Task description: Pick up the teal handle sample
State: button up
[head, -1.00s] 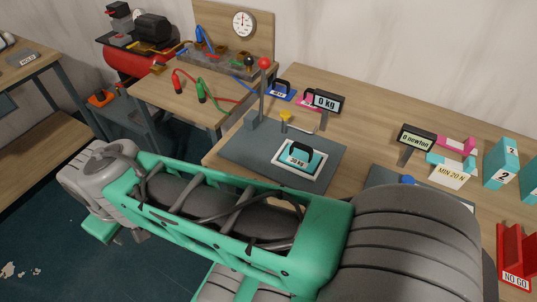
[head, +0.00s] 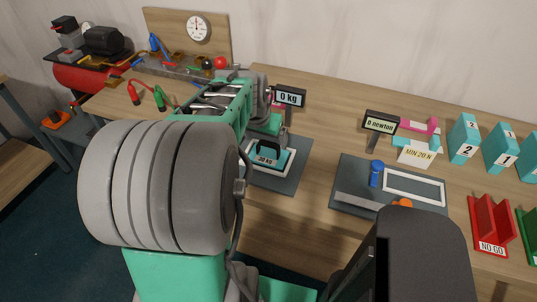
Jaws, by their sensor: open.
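The teal handle sample (head: 268,159), a teal block with a dark handle and a "30 kg" label, sits on a white-framed area of the grey mat (head: 283,184). Its upper part is close to my arm's end in the picture. My gripper (head: 266,127) is above and just behind the sample's handle as seen here, at the end of my green and grey arm. It is open and holds nothing that I can see. The fingertips are small and partly hidden, so I cannot tell whether they touch the handle.
A "0 kg" display (head: 289,97) stands just behind. To the right are a "0 newton" display (head: 380,124), a second grey mat (head: 350,172) with a blue knob (head: 376,173), teal numbered blocks (head: 463,139) and a red NO GO holder (head: 490,225). Bare tabletop lies between the mats.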

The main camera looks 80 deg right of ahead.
aim_at(268, 144)
jog(key=p+x, duration=0.1)
jog(key=x, duration=0.4)
jog(key=shift+s+d+f, duration=0.1)
jog(key=shift+d+f, duration=0.05)
jog(key=shift+d, duration=0.1)
jog(key=shift+c, duration=0.3)
jog(key=c, duration=1.6)
